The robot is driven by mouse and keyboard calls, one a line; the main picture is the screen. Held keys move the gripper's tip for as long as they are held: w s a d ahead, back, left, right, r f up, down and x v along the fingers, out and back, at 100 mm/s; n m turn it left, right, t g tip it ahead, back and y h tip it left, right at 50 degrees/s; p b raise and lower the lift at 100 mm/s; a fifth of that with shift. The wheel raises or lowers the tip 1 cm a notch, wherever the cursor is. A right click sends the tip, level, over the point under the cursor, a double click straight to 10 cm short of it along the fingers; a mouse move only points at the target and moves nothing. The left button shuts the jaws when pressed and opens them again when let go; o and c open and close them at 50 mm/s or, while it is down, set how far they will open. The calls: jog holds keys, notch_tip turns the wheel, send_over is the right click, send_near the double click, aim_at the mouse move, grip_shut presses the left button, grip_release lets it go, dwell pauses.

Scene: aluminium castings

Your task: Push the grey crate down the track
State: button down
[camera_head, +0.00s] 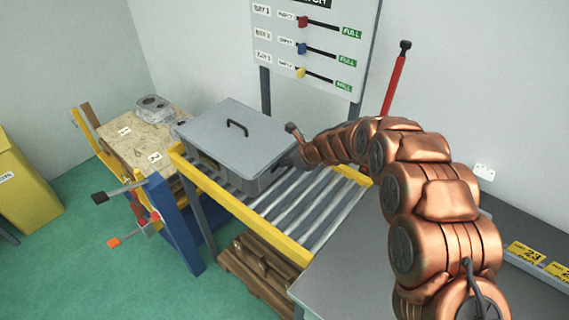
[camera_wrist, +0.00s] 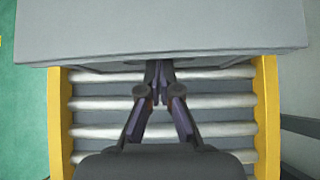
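The grey crate (camera_head: 205,131) has a lid with a dark handle and sits on the far left part of the roller track (camera_head: 318,205), which has yellow side rails. In the wrist view the crate (camera_wrist: 160,32) fills the top, its lid edge running across the picture. My gripper (camera_wrist: 160,70) has its fingertips together at the crate's near side, partly under the lid's overhang. It seems to touch the wall, but the contact is hidden. In the head view my gripper (camera_head: 290,158) is at the crate's right side, with the copper arm reaching in from the right.
Bare rollers lie right of the crate, leading to a grey table (camera_head: 370,260). A wooden workbench (camera_head: 140,145) with blue legs and clamps stands at the track's left end. A board with sliders (camera_head: 310,45) stands behind. A red lever (camera_head: 393,85) rises behind my arm.

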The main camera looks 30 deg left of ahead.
jog(key=shift+d, duration=0.1)
jog(key=shift+d+f+b, duration=0.15)
jog(key=shift+d+b, duration=0.35)
jog(key=shift+d, duration=0.05)
jog(key=d+b, duration=0.1)
jog(key=d, duration=0.2)
jog(key=shift+s+b, duration=0.3)
jog(key=shift+b, duration=0.05)
jog(key=s+d+r+n+h+b, duration=0.1)
jog(key=s+d+r+n, duration=0.25)
jog(key=d+r, duration=0.4)
jog(key=s+d+r+n+h+b, duration=0.1)
jog(key=s+d+r+n, duration=0.3)
jog(key=d, duration=0.6)
jog(key=s+d+r+n+g+h, duration=0.1)
jog(key=s+d+n+g+h, duration=0.2)
jog(key=s+d+n, duration=0.9)
jog(key=s+d+h, duration=0.3)
jog(key=s+d, duration=1.5)
jog(key=d, duration=0.2)
jog(key=shift+s+d+h, duration=0.2)
jog(key=shift+d+h, duration=0.15)
jog(key=shift+h, duration=0.05)
